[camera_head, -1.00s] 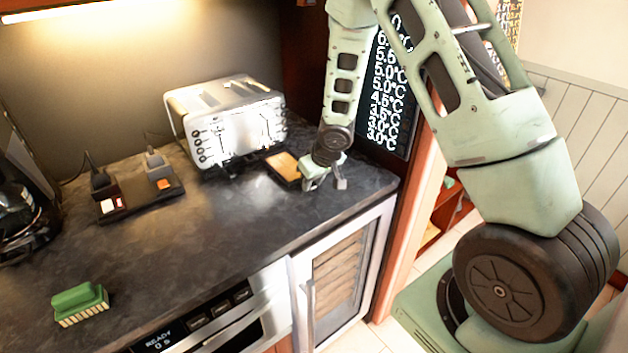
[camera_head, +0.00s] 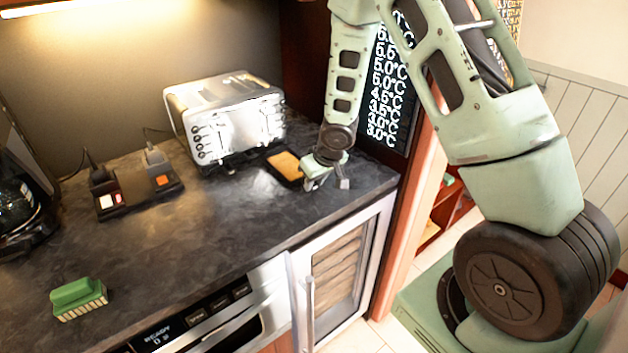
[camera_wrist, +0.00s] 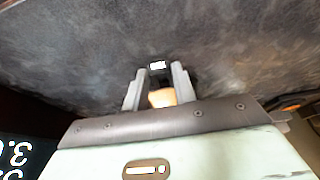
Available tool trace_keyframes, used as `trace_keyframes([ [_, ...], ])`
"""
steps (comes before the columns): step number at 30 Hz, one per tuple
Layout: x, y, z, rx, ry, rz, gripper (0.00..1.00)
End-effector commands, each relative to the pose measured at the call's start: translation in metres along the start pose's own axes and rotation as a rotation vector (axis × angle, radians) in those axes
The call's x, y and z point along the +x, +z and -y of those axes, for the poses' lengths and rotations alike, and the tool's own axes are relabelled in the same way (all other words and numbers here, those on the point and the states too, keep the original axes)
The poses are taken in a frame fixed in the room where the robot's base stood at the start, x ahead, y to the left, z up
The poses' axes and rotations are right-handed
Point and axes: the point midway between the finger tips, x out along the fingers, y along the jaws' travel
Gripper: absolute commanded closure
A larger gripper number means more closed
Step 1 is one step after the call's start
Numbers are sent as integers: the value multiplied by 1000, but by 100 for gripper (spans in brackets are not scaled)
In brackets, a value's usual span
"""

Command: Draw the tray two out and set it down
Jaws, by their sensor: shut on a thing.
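A small black tray (camera_head: 296,180) with a tan surface shows at the front right of the silver toaster-like appliance (camera_head: 205,140), low over the counter. I cannot tell whether it touches the counter. My gripper (camera_head: 327,184) is at the tray's right side, pointing down. In the wrist view, the fingers of my gripper (camera_wrist: 158,72) are a little apart, with a dark piece bearing a white label and a tan patch between them. The gripper is shut on the tray; its exact hold is partly hidden. No number is readable on the tray.
The dark counter (camera_head: 230,220) is clear in front of the appliance. A black holder (camera_head: 140,198) with red and orange parts stands to the left, a green brush (camera_head: 78,297) at the front left. A panel with temperature readings (camera_head: 385,90) stands behind my arm.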

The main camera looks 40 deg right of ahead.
Motion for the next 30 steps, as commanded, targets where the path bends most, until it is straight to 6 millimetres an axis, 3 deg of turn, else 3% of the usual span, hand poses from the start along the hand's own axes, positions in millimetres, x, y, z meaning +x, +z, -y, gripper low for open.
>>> trace_keyframes([
  [30, -25, 64, 0, 1, 0, -1, 100],
])
